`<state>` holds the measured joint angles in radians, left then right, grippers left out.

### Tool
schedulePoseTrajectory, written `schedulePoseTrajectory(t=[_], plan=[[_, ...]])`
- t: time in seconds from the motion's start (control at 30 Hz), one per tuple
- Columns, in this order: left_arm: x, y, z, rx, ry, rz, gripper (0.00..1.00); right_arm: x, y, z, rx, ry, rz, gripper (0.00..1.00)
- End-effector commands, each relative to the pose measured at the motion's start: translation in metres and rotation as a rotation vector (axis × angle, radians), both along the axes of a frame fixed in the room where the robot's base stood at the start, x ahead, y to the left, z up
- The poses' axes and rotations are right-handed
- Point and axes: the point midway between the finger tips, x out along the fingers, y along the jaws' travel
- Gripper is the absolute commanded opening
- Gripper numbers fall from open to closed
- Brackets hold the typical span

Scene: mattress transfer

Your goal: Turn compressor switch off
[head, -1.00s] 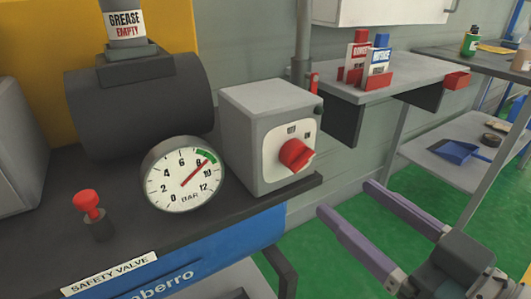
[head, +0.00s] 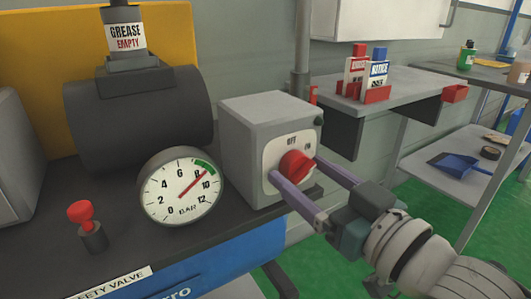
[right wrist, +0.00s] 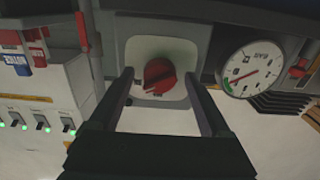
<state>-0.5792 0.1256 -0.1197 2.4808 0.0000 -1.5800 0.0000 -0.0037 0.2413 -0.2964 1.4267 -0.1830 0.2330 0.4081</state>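The compressor switch is a red rotary knob (head: 297,164) on a white plate on the front of a grey box (head: 262,105). The plate is marked OFF and ON, and the knob is tilted toward the ON side. My right gripper (head: 295,178) is open, with its purple fingers on either side of the knob in the head view. In the right wrist view the knob (right wrist: 159,76) is centred between and beyond the two fingertips (right wrist: 159,80). I cannot tell whether the fingers touch it. My left gripper is not in view.
A pressure gauge (head: 181,186) and a red safety valve button (head: 80,212) stand left of the switch box.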

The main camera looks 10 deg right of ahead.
Motion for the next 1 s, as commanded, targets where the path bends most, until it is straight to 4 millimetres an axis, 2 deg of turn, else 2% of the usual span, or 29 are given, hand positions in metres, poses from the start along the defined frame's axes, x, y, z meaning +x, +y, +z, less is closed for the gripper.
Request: schedulePoseTrajectory(t=[0.07, 0.7, 1.0], plan=[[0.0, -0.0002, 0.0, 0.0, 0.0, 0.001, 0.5, -0.0002, -0.0002, 0.0, 0.0, 0.0, 0.0, 0.71], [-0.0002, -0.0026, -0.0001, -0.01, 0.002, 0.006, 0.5, -0.0003, -0.0004, -0.0001, 0.0, 0.0, 0.0, 0.0], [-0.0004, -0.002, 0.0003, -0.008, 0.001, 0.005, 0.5, -0.0002, -0.0005, 0.0, -0.03, -0.011, -0.001, 0.0]])
